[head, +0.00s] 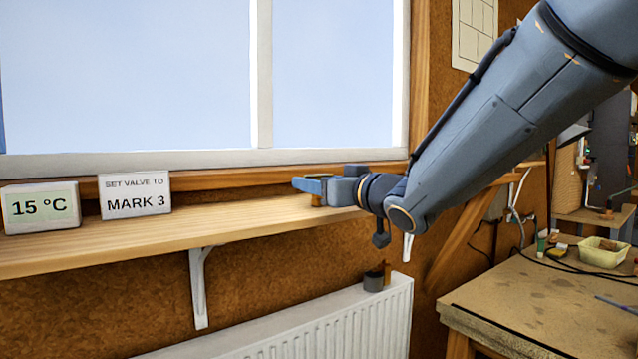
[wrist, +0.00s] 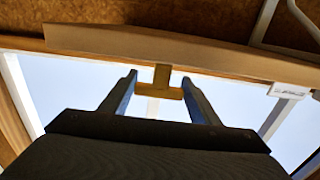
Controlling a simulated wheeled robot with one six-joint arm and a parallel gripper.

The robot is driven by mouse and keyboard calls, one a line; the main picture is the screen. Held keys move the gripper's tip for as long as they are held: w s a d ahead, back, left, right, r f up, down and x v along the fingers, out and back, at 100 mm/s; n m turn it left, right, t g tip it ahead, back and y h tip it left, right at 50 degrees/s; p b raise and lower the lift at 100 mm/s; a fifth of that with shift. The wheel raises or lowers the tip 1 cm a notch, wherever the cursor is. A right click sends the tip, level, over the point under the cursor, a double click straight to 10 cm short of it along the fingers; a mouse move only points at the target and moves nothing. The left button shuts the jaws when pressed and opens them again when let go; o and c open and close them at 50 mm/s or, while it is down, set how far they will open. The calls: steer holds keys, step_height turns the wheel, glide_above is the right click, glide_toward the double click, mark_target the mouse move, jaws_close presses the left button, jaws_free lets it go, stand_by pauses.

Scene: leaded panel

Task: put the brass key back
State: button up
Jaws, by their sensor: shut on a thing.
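My gripper (head: 310,186) is over the right end of the wooden shelf (head: 240,226), in front of the window. It is shut on the brass key (head: 317,200), a small part of which shows below the fingers in the head view. In the wrist view the key (wrist: 163,78) is a yellow T shape with its crossbar between my two fingers (wrist: 163,92). Its stem points toward the shelf (wrist: 150,48). I cannot tell whether the stem touches the shelf.
A "15 °C" display (head: 40,207) and a "SET VALVE TO MARK 3" card (head: 135,195) stand on the shelf's left part. A white radiator (head: 300,325) with a dark valve (head: 374,281) is below. A workbench (head: 540,305) stands at right. The shelf's middle is clear.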

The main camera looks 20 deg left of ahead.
steer(key=o, duration=1.2)
steer(key=shift+f, duration=0.1)
steer(key=shift+c, duration=0.2)
steer(key=v, duration=0.6)
steer(key=b+v, duration=0.1)
steer(key=v, duration=0.5)
steer(key=shift+r+b, duration=0.2)
steer(key=shift+b, duration=0.1)
